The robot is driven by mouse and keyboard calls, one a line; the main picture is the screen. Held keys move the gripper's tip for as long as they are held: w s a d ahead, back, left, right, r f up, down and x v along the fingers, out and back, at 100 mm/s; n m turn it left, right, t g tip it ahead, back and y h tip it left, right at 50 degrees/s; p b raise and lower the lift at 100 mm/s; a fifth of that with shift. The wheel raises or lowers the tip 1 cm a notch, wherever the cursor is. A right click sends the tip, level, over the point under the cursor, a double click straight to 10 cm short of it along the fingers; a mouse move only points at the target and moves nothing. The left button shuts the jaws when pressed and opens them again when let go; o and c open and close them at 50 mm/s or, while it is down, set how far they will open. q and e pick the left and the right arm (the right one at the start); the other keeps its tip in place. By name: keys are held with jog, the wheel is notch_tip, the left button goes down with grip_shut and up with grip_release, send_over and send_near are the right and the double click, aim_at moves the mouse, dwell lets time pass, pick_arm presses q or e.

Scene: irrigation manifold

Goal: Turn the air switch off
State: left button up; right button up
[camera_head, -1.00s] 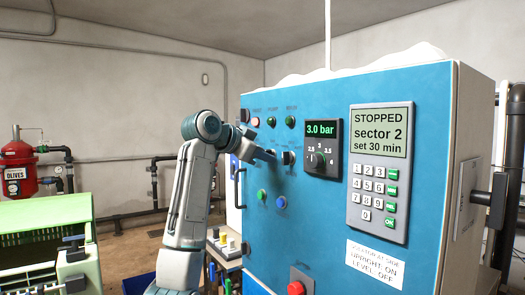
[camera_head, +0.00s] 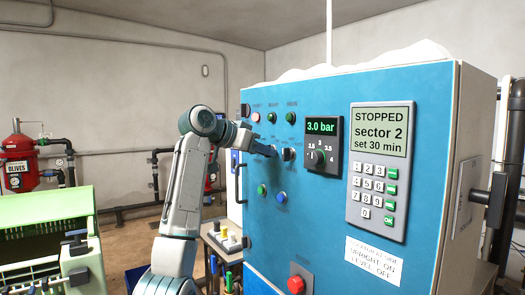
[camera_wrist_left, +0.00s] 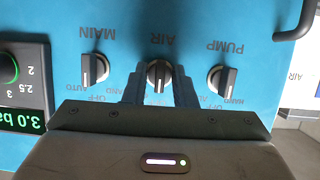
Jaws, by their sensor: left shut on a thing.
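The air switch (camera_wrist_left: 158,74) is a dark rotary knob with a white pointer line, under the upside-down AIR label in the left wrist view. My left gripper (camera_wrist_left: 160,86) is shut on it, one finger on each side. The pointer line runs about straight up and down in that view; the small position words around it are partly covered. In the head view my left gripper (camera_head: 270,151) reaches the blue panel (camera_head: 320,225) and hides the air switch. My right gripper does not show.
The MAIN switch (camera_wrist_left: 95,69) and PUMP switch (camera_wrist_left: 223,79) flank the air switch closely. A pressure dial (camera_head: 317,158), keypad (camera_head: 372,190), green button (camera_head: 262,191), blue button (camera_head: 281,197) and red button (camera_head: 296,284) are on the panel.

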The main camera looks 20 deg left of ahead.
pick_arm(q)
jog(key=o, duration=0.6)
jog(key=shift+o, duration=0.2)
jog(key=b+v, duration=0.4)
jog(key=v, duration=0.6)
jog(key=shift+s+a+r, duration=0.2)
jog(key=shift+s+a, duration=0.05)
